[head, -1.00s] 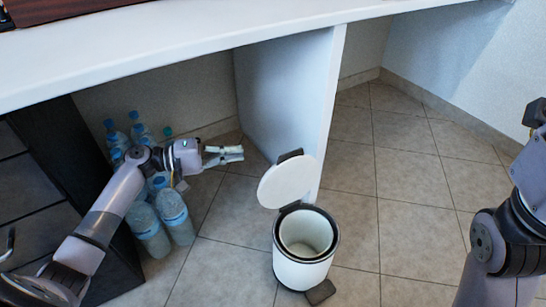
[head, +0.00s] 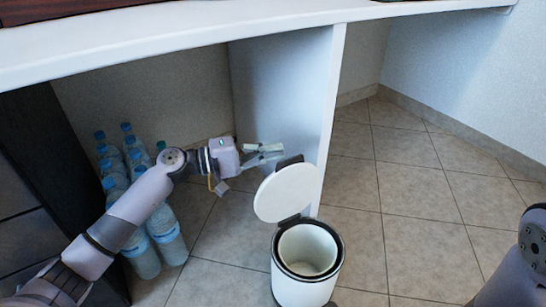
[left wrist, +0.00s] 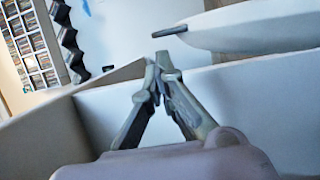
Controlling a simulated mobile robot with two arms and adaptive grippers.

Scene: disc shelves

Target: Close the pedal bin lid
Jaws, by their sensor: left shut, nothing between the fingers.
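The white pedal bin (head: 305,288) stands on the floor at the lower middle of the head view. Its white round lid (head: 285,195) is open, raised almost upright at the rear, with a dark tab at its top edge. The open bin shows a dark rim and a pale inside. My left gripper (head: 282,151) is shut and empty, just behind and above the lid's top edge. I cannot tell if it touches the tab. In the left wrist view its fingertips (left wrist: 160,58) meet; a white shape with a dark tab, apparently the lid (left wrist: 250,28), is at upper right.
A white counter (head: 200,30) runs overhead, with a white upright panel (head: 290,95) behind the bin. Several water bottles (head: 165,235) stand under it at left, below my left arm, beside a dark cabinet (head: 45,170). Tiled floor (head: 400,200) is clear to the right.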

